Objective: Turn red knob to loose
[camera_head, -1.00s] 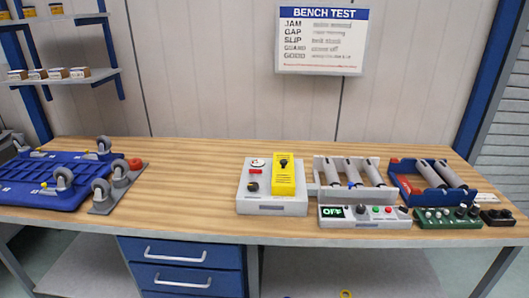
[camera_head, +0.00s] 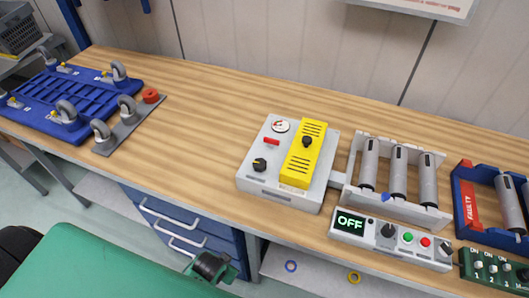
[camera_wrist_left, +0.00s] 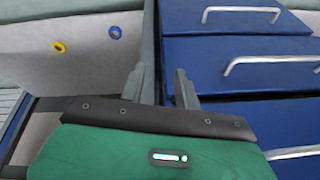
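A red round knob (camera_head: 151,95) sits at the end of the grey caster plate (camera_head: 130,128), beside the blue slotted frame (camera_head: 50,92) at the left of the bench. Whether it is loose or tight cannot be told. A smaller red piece (camera_head: 271,142) lies on the light grey box (camera_head: 255,187). My left gripper (camera_wrist_left: 160,75) shows in the left wrist view with its two fingers apart and nothing between them. It is low in front of the bench, by the drawers, away from the red knob. My right gripper is not in view.
The bench front edge and blue drawers (camera_head: 170,226) with metal handles stand near my left gripper. Bare wood lies between the caster plate and grey box.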

